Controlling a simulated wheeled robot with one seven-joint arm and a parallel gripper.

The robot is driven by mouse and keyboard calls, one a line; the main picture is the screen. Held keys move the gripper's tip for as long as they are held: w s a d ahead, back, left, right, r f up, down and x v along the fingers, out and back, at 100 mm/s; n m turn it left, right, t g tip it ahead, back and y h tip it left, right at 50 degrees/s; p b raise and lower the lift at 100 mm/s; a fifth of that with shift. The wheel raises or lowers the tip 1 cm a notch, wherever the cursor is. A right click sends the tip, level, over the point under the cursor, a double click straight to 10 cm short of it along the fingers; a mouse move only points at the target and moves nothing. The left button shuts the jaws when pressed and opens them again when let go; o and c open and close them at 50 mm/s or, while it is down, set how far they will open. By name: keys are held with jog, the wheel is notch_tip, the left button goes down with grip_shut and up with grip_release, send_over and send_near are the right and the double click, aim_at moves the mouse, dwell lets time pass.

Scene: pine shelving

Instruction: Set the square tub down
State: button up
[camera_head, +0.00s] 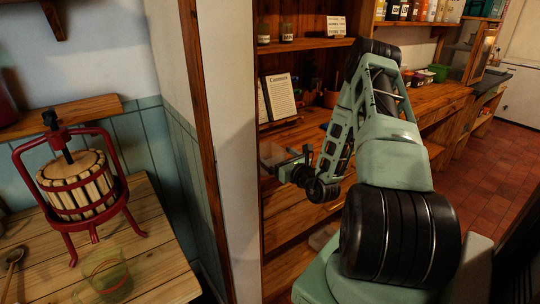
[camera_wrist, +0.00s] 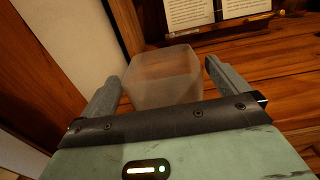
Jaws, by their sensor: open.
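The square tub (camera_wrist: 162,80) is frosted and translucent. In the wrist view it stands on the wooden shelf surface (camera_wrist: 265,60), between the fingers of my gripper (camera_wrist: 166,66). The jaws are open, with a finger on each side and a narrow gap visible at the right. In the head view the tub (camera_head: 271,154) shows small and pale at the left end of the shelving, just beyond my gripper (camera_head: 288,163). The tub's near lower part is hidden behind the gripper body.
A white wall end (camera_wrist: 75,35) with a wooden post (camera_head: 203,120) stands close on the left. An open book on a stand (camera_wrist: 215,14) is behind the tub. Upper shelves hold jars (camera_head: 286,32). A red fruit press (camera_head: 78,185) stands on a separate table at left.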

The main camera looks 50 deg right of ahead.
jog(key=b+v, duration=0.1)
jog(key=v, duration=0.5)
jog(key=shift+w+a, duration=0.1)
dwell(0.5)
